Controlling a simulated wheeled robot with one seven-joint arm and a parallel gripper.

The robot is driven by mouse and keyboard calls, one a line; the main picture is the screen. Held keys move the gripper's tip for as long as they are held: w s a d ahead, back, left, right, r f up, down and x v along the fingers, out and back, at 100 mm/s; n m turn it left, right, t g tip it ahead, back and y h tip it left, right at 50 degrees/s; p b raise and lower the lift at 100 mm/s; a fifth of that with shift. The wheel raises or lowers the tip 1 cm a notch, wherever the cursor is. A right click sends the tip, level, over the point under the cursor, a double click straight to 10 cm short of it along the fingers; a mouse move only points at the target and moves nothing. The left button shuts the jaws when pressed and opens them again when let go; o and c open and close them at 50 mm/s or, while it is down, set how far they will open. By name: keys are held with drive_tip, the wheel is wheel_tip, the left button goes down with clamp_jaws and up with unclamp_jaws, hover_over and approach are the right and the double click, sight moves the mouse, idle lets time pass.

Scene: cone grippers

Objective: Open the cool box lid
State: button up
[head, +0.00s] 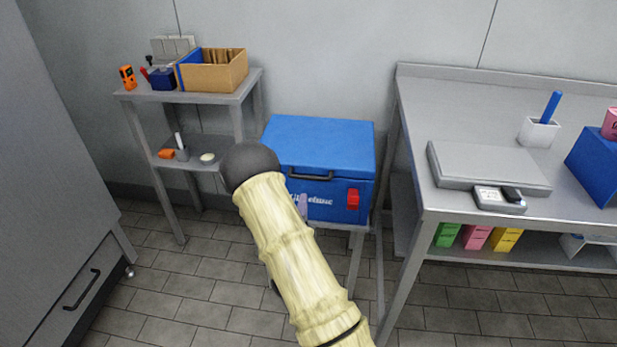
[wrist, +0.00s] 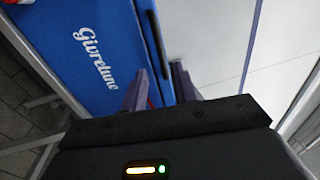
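The blue cool box (head: 325,205) stands on a low grey stand in the head view. Its blue lid (head: 325,140) looks closed. A dark handle (head: 312,175) runs along the upper front, and a red latch (head: 353,198) sits at the front right. My arm hides the box's left front and most of my gripper; one purplish finger shows against the box front. In the wrist view, my gripper (wrist: 159,68) is open with its fingers apart and nothing clearly held. The dark handle (wrist: 152,38) lies just beyond the fingertips; contact cannot be told.
A grey shelf unit (head: 190,97) with a cardboard box (head: 215,75) and small tools stands left of the cool box. A steel table (head: 380,100) with a scale (head: 485,165) stands close on the right. A grey cabinet (head: 50,180) is at the far left. Tiled floor is clear in front.

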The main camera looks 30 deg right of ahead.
sight(308, 178)
drive_tip(key=x, duration=1)
drive_tip(key=shift+w+d, duration=0.2)
clamp_jaws()
